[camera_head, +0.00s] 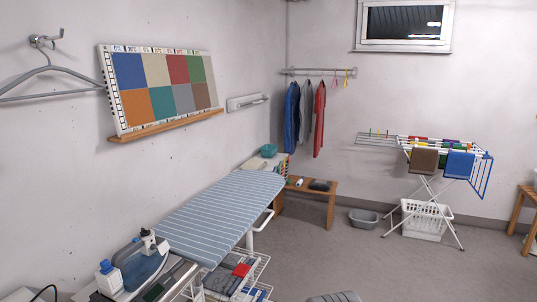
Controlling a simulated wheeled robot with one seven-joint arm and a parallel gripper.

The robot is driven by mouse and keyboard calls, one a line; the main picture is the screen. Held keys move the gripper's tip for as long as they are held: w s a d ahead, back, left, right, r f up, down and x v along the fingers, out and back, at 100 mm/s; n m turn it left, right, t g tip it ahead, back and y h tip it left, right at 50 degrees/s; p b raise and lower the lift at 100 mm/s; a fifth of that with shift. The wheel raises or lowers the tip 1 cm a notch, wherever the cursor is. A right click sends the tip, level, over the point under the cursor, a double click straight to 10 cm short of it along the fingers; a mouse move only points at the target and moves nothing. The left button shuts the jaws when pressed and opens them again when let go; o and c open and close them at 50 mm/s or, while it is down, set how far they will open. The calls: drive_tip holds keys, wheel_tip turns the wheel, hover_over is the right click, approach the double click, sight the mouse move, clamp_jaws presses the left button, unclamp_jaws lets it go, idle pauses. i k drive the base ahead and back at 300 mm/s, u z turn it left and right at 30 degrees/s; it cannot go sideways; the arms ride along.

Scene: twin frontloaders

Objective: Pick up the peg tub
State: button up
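I cannot tell for sure which container is the peg tub. A small teal tub (269,149) stands on top of a pale unit in the back left corner, beyond the ironing board. A grey tub (363,219) sits on the floor between the wooden bench and the drying rack. Both are too small to show their contents.
A wooden bench (322,191), a drying rack (426,178) and a white laundry basket (427,219) stand farther back. The grey floor (385,265) at centre right is clear.

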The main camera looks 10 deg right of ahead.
sight(267, 151)
drive_tip(key=z, duration=0.6)
drive_tip(key=i, duration=6.2)
drive_tip(key=u, duration=4.05)
drive_tip(key=i, duration=0.4)
drive_tip(key=z, duration=0.15)
